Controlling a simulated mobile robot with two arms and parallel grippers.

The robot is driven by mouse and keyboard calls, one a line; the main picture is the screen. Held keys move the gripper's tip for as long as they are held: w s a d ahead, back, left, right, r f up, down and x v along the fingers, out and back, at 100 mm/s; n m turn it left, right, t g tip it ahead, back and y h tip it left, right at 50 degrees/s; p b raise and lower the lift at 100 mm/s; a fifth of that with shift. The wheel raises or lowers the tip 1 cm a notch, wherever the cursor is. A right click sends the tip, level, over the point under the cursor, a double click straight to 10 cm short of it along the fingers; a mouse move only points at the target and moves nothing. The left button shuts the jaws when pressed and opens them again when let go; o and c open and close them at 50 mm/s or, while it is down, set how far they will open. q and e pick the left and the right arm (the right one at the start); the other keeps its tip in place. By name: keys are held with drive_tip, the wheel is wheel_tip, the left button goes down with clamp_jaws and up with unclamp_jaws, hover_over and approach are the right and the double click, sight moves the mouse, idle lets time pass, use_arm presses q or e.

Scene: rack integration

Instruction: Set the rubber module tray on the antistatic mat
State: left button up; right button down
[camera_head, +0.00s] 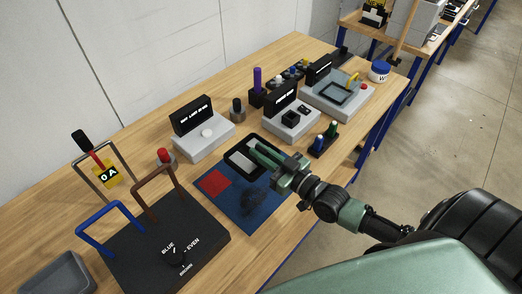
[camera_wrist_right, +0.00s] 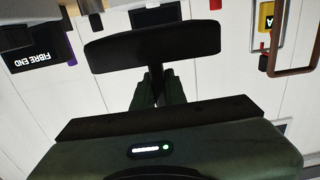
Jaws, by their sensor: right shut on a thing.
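The rubber module tray (camera_head: 230,167) is black with a pale inside. It is in the middle of the head view, over the far end of the blue antistatic mat (camera_head: 235,205). My right gripper (camera_head: 262,156) is shut on the tray's right side. In the right wrist view the tray (camera_wrist_right: 152,45) shows as a dark slab at the end of the fingers (camera_wrist_right: 157,88). I cannot tell whether the tray touches the mat. The mat has a red square (camera_head: 215,182) and a dark arm shadow. My left gripper is not in view.
A grey labelled box (camera_head: 205,140) stands behind the tray, another box (camera_head: 292,122) to its right. A black base with blue and brown handles (camera_head: 160,255) lies left of the mat. A small holder with green and blue items (camera_head: 323,142) is right of my gripper.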

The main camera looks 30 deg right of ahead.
drive_tip(key=shift+w+f+b, duration=0.1)
drive_tip(key=shift+f+b, duration=2.55)
drive_tip(key=shift+f, duration=1.1)
drive_tip(key=c, duration=1.4)
unclamp_jaws()
drive_tip(key=shift+o, duration=0.2)
drive_tip(key=shift+s+d+f, duration=0.15)
drive_tip(key=shift+s, duration=0.4)
drive_tip(key=b+v, duration=0.1)
drive_tip(key=v, duration=0.4)
drive_tip(key=shift+s+d, duration=0.1)
drive_tip(key=shift+s, duration=0.1)
drive_tip(key=shift+s+d+b, duration=0.2)
drive_tip(key=shift+s+b, duration=0.15)
drive_tip(key=shift+s, duration=0.3)
